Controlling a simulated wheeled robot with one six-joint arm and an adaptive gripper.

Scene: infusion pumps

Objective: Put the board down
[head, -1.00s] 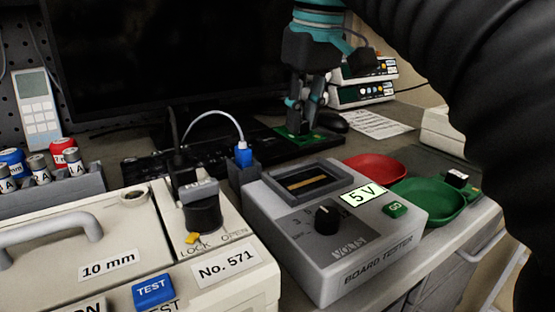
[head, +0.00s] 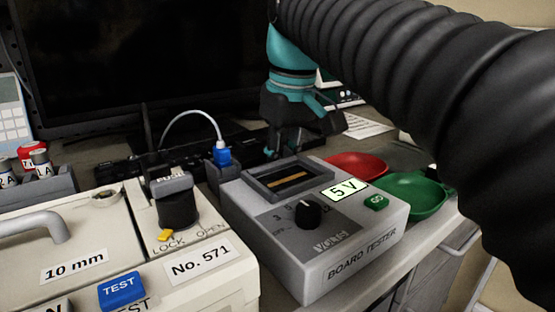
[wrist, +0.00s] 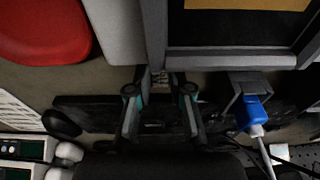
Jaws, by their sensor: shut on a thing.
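My gripper (head: 290,135) is behind the board tester (head: 300,225), low over the desk, with its lower fingers partly hidden by the tester. In the wrist view my gripper (wrist: 160,90) has its two fingers a short gap apart beside the tester's grey edge. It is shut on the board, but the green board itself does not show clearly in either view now. I cannot tell whether it touches the desk. The tester's top slot (head: 288,180) shows a dark recess with a tan strip.
A red dish (head: 357,165) and a green dish (head: 412,195) lie right of the tester. A blue plug (head: 221,156) with a white cable stands at its left. A black keyboard (wrist: 85,115) lies behind. A beige device (head: 70,245) fills the front left.

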